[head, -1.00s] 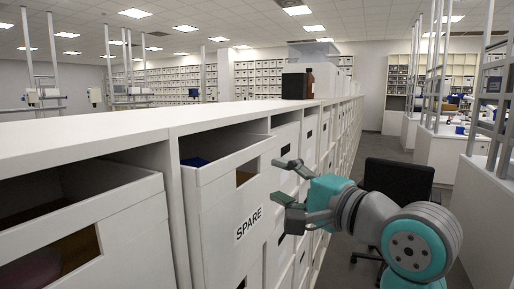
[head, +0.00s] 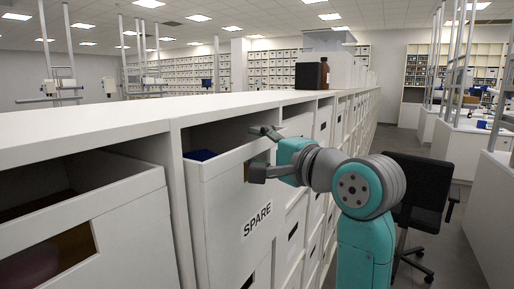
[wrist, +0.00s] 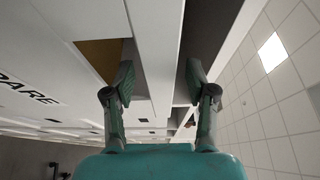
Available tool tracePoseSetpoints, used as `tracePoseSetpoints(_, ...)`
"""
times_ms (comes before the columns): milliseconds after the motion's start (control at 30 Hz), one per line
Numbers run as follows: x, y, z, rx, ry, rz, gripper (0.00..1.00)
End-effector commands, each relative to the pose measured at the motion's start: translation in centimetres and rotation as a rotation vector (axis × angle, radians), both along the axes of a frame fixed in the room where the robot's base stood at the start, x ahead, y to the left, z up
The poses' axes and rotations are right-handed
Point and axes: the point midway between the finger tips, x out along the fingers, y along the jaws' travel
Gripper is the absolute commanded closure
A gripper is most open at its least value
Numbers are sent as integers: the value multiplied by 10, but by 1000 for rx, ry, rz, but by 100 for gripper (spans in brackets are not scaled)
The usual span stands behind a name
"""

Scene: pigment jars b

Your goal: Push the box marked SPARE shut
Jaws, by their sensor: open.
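The white box marked SPARE (head: 225,218) sticks out of its shelf bay in the head view, with its open top and something blue inside showing. Its front has a rectangular cut-out and the SPARE label. My gripper (head: 260,152) is open and empty at the upper part of the box front. One finger is near the top rim and the other overlaps the cut-out; I cannot tell whether either touches. In the wrist view my open fingers (wrist: 160,82) straddle the box's top edge line, with the label (wrist: 28,90) at the left and the cut-out (wrist: 103,57) beside one finger.
Another open box (head: 75,235) stands out at the left. The white shelf top (head: 120,120) runs above, carrying a dark box (head: 308,76) and a brown bottle (head: 324,74). A black chair (head: 420,190) stands behind my arm at the right.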

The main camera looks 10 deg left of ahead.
Motion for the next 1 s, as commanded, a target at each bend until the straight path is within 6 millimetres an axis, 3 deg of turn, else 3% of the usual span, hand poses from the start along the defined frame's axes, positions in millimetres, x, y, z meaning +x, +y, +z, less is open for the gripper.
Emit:
tracePoseSetpoints(400,6,7,0,1,-1,0,44)
tracePoseSetpoints(467,6,7,0,1,-1,0,56)
tracePoseSetpoints(633,6,7,0,1,-1,0,99)
tracePoseSetpoints(867,6,8,0,0,0,1,100)
tracePoseSetpoints(1000,12,23,0,0,1,2,100)
